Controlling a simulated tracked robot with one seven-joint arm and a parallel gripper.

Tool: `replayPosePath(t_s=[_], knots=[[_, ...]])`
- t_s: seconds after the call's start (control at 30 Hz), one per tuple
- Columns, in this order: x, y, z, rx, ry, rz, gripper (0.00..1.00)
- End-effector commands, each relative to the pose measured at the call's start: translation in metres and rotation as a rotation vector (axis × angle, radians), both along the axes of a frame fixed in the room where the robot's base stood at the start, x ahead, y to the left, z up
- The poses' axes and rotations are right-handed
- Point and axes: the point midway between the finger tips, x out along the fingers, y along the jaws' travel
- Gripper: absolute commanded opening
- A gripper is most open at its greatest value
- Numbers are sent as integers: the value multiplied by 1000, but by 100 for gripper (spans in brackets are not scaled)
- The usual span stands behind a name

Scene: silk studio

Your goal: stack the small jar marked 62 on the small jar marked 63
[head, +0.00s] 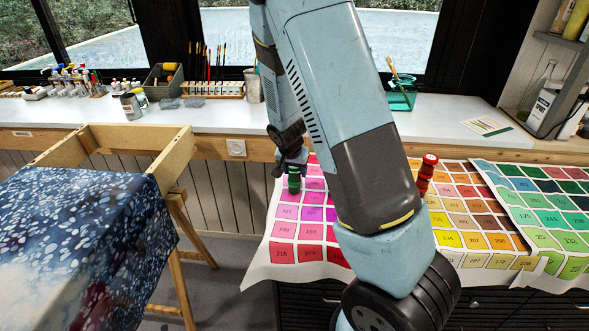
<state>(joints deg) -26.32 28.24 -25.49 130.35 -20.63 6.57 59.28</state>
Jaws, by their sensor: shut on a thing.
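My gripper (292,168) points down over the left part of the colour charts and is shut on a small green jar (294,183). The green jar looks upright; I cannot tell whether its base touches the chart. A small red jar (424,183) stands on the charts to the right of my arm; it looks tall, and I cannot tell whether it is one jar or two stacked. No mark 62 or 63 is readable on either. My arm hides the middle of the charts and anything standing there.
Printed colour charts (480,236) cover the worktop. A wooden frame with blue patterned cloth (80,240) stands at the left. The white back counter (320,112) holds paint bottles (68,80), brushes, a can and a teal glass jar (400,95).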

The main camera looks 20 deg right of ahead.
Motion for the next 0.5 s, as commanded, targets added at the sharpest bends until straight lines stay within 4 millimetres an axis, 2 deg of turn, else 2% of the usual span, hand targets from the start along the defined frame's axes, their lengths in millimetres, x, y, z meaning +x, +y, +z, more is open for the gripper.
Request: replayPosePath(t_s=[0.03, 0.33, 0.5], knots=[[0, 0, -1, 0, 0, 0, 53], [0, 0, 0, 0, 0, 1, 81], [0, 1, 0, 0, 0, 1, 82]])
